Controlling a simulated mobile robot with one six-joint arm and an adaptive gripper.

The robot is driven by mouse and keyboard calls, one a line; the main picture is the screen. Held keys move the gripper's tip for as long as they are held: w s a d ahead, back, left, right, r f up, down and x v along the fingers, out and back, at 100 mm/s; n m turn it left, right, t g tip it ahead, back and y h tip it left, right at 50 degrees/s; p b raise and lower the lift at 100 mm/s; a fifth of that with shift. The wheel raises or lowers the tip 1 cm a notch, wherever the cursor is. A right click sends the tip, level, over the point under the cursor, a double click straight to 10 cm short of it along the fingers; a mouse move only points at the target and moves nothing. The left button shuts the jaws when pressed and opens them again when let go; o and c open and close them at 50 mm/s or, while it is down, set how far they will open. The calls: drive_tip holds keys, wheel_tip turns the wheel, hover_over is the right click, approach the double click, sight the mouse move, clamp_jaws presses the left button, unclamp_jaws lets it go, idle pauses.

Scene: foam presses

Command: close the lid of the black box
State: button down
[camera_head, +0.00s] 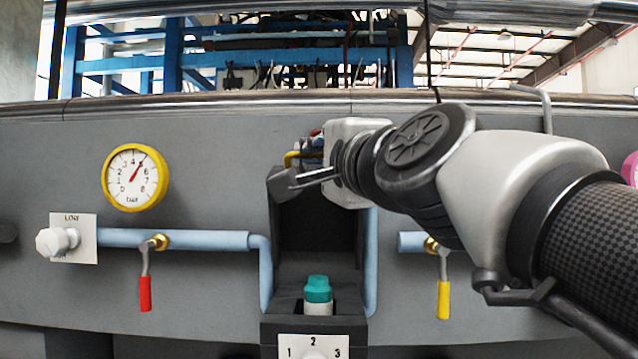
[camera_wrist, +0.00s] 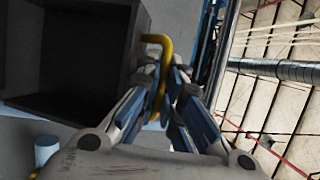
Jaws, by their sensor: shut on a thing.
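The black box (camera_head: 285,328) stands at the lower middle of the head view. A bottle with a teal cap (camera_head: 318,290) sits upright in its base. The lid (camera_head: 315,225) is raised, with its dark hollow inside facing the camera. The lid's yellow handle (camera_head: 291,158) shows at its upper end. In the wrist view the hollow lid (camera_wrist: 75,50) fills the upper left, and the handle (camera_wrist: 158,80) passes between my fingers. My gripper (camera_wrist: 160,92) is shut on this handle. In the head view my wrist hides part of the gripper.
A grey panel (camera_head: 215,145) stands behind. It carries a yellow-rimmed gauge (camera_head: 135,177), blue pipes (camera_head: 200,240), a red lever (camera_head: 145,292) at left and a yellow lever (camera_head: 443,298) at right. A numbered dial plate (camera_head: 290,345) is on the box front. The space before the lid looks clear.

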drive_tip(key=s+f+b, duration=0.2)
drive_tip(key=f+b, duration=0.3)
drive_tip(key=b, duration=0.4)
drive_tip(key=s+f+n+t+y+b, duration=0.1)
drive_tip(key=s+f+b, duration=0.2)
drive_tip(key=f+b, duration=0.3)
drive_tip(key=s+f+t+b, duration=0.1)
drive_tip(key=f+b, duration=0.5)
drive_tip(key=b, duration=0.6)
drive_tip(key=shift+s+a+n+y, duration=0.15)
drive_tip(key=shift+s+n+y, duration=0.2)
drive_tip(key=shift+s, duration=0.5)
drive_tip(key=shift+w+f+b, duration=0.15)
drive_tip(key=shift+f+b, duration=0.85)
drive_tip(key=shift+b, duration=0.05)
drive_tip(key=c, duration=2)
unclamp_jaws()
drive_tip(key=shift+s, duration=0.2)
